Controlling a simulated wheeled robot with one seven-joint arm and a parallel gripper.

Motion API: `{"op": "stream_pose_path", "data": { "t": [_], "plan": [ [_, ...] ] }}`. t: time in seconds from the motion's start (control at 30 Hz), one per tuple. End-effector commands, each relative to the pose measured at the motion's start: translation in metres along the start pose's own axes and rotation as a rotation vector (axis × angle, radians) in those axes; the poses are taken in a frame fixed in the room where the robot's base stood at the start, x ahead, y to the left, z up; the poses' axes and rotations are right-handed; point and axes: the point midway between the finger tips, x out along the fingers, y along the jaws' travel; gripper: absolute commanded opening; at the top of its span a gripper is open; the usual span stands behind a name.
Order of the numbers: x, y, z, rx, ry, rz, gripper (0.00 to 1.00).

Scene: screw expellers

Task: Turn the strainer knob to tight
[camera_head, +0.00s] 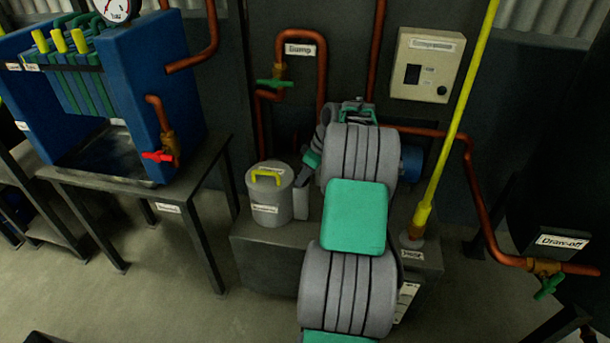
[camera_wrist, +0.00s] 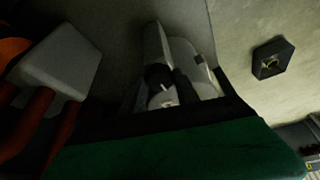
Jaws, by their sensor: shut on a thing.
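My gripper (camera_head: 304,175) reaches down to the left of my arm in the head view, beside a grey canister with a yellow handle (camera_head: 270,207) and above a narrow pale grey post (camera_head: 302,204). The canister's label is too small to read. In the wrist view, my gripper (camera_wrist: 170,82) is shut on a small dark knob (camera_wrist: 158,77) with pale parts around it. I cannot tell for sure that it is the strainer knob, nor read its setting. My green hand fills the bottom of the wrist view. My arm hides part of the bench behind it.
A yellow pole (camera_head: 452,130) rises from the bench right of my arm. Copper pipes run behind, with a green valve handle (camera_head: 277,83). A cream control box (camera_head: 427,66) hangs on the wall. A blue press (camera_head: 145,90) stands at left. Open floor shows at lower left.

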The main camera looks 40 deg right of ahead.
Motion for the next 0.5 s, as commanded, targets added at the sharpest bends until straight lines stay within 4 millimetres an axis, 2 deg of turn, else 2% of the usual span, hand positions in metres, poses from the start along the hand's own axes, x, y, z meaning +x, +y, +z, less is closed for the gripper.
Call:
{"op": "stream_pose_path", "data": {
  "t": [0.03,0.3,0.5],
  "plan": [
    [0.0005,-0.0005,0.0016,0.004,-0.003,-0.003,0.38],
    [0.0005,-0.0007,0.0001,0.000,-0.002,-0.002,0.59],
    [0.0003,-0.0007,-0.0004,-0.001,-0.001,-0.002,0.59]
  ]
}}
